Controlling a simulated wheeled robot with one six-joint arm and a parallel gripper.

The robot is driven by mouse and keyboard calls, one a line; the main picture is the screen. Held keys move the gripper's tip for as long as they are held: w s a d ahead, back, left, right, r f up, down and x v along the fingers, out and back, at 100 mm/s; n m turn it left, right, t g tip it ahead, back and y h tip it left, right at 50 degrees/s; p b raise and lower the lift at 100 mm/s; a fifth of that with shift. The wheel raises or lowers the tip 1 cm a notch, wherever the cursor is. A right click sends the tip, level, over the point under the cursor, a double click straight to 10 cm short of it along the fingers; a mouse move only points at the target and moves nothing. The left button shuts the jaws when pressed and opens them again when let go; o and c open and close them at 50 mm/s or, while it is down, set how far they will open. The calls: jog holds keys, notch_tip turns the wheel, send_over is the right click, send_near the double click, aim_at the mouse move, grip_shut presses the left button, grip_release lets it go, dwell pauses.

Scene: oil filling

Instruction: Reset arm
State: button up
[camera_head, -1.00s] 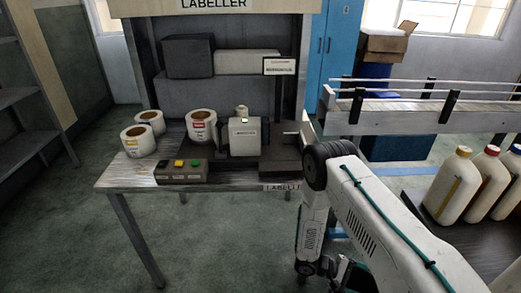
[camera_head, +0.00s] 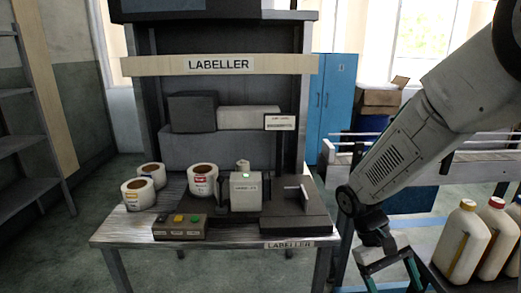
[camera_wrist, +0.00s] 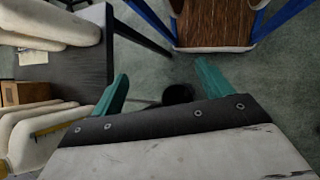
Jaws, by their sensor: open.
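My gripper (camera_head: 388,268) is at the lower right of the head view, to the right of the labeller table, partly cut off by the bottom edge. In the wrist view my gripper (camera_wrist: 160,88) shows two green fingers spread apart with nothing between them. My arm comes down from the upper right of the head view. The labeller table (camera_head: 120,229) stands at left of centre, with the labeller machine (camera_head: 246,190) on it.
Several label rolls (camera_head: 138,193) and a button box (camera_head: 180,227) are on the table. White bottles (camera_head: 463,242) stand on a dark table at the right, close to my gripper. A rail conveyor (camera_head: 470,168) is behind. The floor (camera_head: 50,255) at left is clear.

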jog(key=s+a+r+m+t+y, duration=0.2)
jog(key=s+r+t+y, duration=0.2)
jog(key=s+r, duration=0.9)
notch_tip(320, 180, up, 3)
jog(key=t, duration=0.3)
jog(key=shift+t, duration=0.4)
